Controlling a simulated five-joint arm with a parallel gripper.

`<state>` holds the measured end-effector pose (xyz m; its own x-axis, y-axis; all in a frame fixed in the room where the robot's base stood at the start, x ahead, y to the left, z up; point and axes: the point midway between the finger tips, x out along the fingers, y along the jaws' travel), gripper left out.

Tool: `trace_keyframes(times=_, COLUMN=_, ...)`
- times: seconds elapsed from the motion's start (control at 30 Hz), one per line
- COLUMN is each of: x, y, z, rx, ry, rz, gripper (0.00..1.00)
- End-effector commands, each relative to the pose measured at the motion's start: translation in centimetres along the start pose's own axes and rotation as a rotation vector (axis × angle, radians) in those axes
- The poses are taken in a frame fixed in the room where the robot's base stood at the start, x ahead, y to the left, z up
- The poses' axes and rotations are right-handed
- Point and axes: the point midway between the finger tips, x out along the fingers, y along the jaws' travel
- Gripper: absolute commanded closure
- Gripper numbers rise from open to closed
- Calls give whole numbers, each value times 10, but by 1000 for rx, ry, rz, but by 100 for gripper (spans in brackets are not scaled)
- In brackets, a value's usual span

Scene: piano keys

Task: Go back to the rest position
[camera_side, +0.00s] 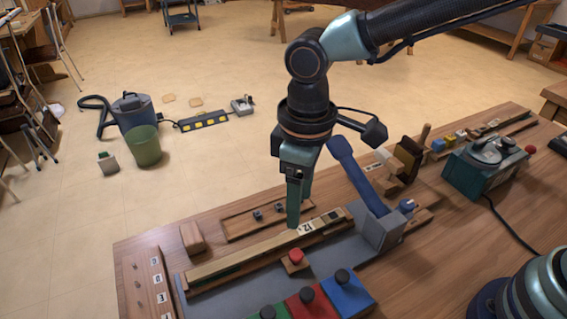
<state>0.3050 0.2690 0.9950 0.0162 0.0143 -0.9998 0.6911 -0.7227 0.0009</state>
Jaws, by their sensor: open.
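My gripper (299,205) points straight down over the workbench, at the end of the black and teal arm that reaches in from the upper right. Its fingers overlap in this view, and nothing shows between them. The fingertips are just above or at the long wooden keyboard-like strip (235,262), beside a white label marked 12 (306,228). I cannot tell whether they touch it. Part of the strip is hidden behind the fingers.
A red knob (296,256) and green, red and blue blocks (345,290) stand in front of the strip. A blue lever on a grey block (380,229) rises close to the right. A wooden tray (240,226) lies behind. A teal device (485,165) stands farther right.

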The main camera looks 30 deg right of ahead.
Motion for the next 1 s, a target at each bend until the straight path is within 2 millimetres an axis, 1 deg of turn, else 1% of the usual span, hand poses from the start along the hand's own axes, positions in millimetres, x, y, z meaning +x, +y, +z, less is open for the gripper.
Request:
trace_keyframes(times=0.07, x=-13, y=19, z=8, rx=52, ry=32, rz=3, gripper=36)
trace_keyframes(times=0.17, x=-32, y=51, z=25, rx=141, ry=87, rz=12, gripper=36)
trace_keyframes(times=0.2, x=-40, y=64, z=34, rx=182, ry=113, rz=18, gripper=36)
trace_keyframes(times=0.27, x=-50, y=83, z=48, rx=243, ry=150, rz=28, gripper=36)
trace_keyframes(times=0.3, x=-57, y=94, z=59, rx=283, ry=173, rz=35, gripper=36)
trace_keyframes(times=0.37, x=-65, y=110, z=75, rx=343, ry=209, rz=48, gripper=36)
trace_keyframes(times=0.4, x=-70, y=120, z=86, rx=382, ry=234, rz=58, gripper=36)
trace_keyframes(times=0.47, x=-76, y=133, z=104, rx=441, ry=268, rz=75, gripper=36)
trace_keyframes(times=0.5, x=-80, y=141, z=116, rx=480, ry=291, rz=87, gripper=36)
trace_keyframes(times=0.6, x=-86, y=158, z=144, rx=572, ry=346, rz=119, gripper=36)
trace_keyframes(times=0.73, x=-89, y=172, z=174, rx=668, ry=402, rz=158, gripper=36)
trace_keyframes(times=0.8, x=-90, y=176, z=185, rx=704, ry=423, rz=175, gripper=36)
trace_keyframes(times=0.87, x=-90, y=178, z=192, rx=725, ry=435, rz=185, gripper=36)
trace_keyframes(times=1.0, x=-89, y=181, z=199, rx=747, ry=447, rz=195, gripper=36)
